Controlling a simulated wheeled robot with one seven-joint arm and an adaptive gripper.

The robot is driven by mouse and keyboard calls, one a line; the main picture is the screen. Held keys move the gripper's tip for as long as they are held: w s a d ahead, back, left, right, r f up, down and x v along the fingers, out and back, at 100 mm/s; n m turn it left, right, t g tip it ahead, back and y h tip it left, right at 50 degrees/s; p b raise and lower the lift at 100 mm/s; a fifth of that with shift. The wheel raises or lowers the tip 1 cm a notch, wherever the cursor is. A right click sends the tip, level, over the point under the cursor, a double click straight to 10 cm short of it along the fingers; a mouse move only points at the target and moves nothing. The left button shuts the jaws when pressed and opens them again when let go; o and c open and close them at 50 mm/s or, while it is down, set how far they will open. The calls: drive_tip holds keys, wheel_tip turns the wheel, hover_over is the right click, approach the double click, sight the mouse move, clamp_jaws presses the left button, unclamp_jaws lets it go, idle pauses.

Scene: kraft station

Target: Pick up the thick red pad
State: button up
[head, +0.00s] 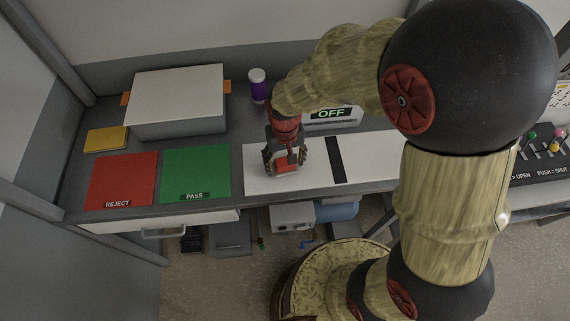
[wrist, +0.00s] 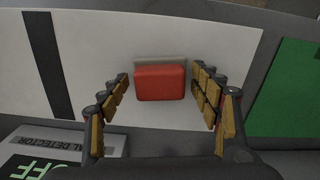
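The thick red pad (wrist: 160,83) lies on the white surface, a red block with rounded corners. In the wrist view it sits between the two open fingers of my gripper (wrist: 160,90), with a gap on each side. In the head view my gripper (head: 285,165) points down over the white surface, and a patch of the red pad (head: 287,162) shows between the fingers. A pale grey strip shows along the pad's far edge in the wrist view. I cannot tell whether it is part of the pad.
A red REJECT mat (head: 122,180) and a green PASS mat (head: 196,172) lie to the left. A large grey box (head: 178,98), a yellow pad (head: 106,139) and a purple bottle (head: 258,87) stand behind. A display reading OFF (head: 330,115) is behind my gripper. A black strip (head: 335,160) crosses the white surface.

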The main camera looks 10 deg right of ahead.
sight(285, 161)
drive_tip(key=c, duration=0.9)
drive_tip(key=shift+r, duration=0.15)
drive_tip(key=shift+r, duration=0.3)
wheel_tip(285, 161, up, 2)
drive_tip(key=shift+r+p, duration=0.1)
drive_tip(key=shift+p, duration=0.5)
drive_tip(key=s+d+r+p, duration=0.3)
drive_tip(key=s+d+r, duration=0.4)
drive_tip(key=s+r, duration=0.3)
drive_tip(key=shift+s, duration=1.15)
drive_tip(key=shift+a, duration=0.1)
